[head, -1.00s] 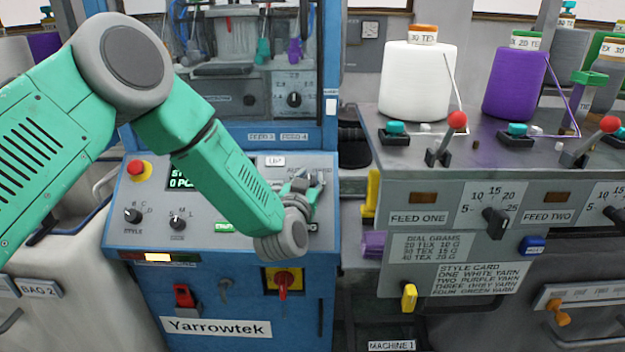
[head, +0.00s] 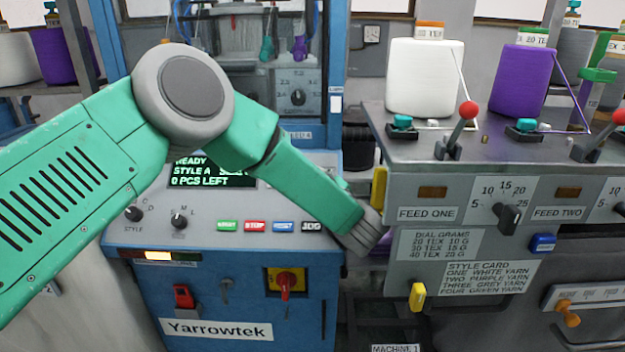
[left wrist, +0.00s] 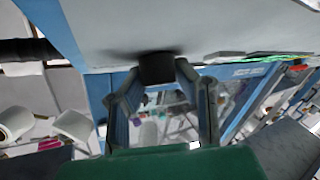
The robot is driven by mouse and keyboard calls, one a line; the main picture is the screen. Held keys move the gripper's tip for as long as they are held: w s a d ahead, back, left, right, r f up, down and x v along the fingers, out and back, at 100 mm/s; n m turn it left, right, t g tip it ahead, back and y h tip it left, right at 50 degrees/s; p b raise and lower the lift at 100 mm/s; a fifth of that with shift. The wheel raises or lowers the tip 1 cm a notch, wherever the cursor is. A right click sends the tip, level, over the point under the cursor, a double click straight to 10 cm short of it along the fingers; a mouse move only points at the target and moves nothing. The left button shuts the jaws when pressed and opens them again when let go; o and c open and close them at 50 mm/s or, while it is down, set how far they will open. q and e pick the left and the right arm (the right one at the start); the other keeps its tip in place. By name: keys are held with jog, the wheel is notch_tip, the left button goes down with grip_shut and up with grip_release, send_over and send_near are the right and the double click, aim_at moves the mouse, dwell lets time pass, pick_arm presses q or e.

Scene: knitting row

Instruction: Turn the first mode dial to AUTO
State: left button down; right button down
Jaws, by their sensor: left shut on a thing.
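In the left wrist view, a dark knob (left wrist: 157,70) stands out from a pale panel face, between the fingertips of my left gripper (left wrist: 158,80). It appears to be the mode dial. The fingers are shut on it from both sides. In the head view, my left forearm and wrist cover the upper right of the blue machine's control panel (head: 215,262), so the dial, its AUTO mark and the gripper are hidden there. I cannot read the dial's setting. The panel display (head: 205,172) reads READY, STYLE A and 0 PCS LEFT. My right gripper is not in view.
To the right stands the grey feed unit (head: 450,216) with a red-knobbed lever (head: 468,111), yarn cones and a yellow tab (head: 417,296).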

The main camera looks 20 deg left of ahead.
pick_arm(q)
jog(key=shift+d+f+n+g+y, duration=0.1)
jog(key=shift+f+n+g+y, duration=0.15)
jog(key=shift+n+g, duration=0.35)
jog(key=shift+f+n+g+y, duration=0.1)
jog(key=shift+n+g+y, duration=0.25)
jog(key=shift+n+g, duration=0.25)
jog(key=shift+n, duration=0.3)
jog(key=c, duration=1.2)
grip_release()
jog(key=shift+r, duration=0.15)
jog(key=shift+r, duration=0.15)
jog(key=shift+t, duration=0.3)
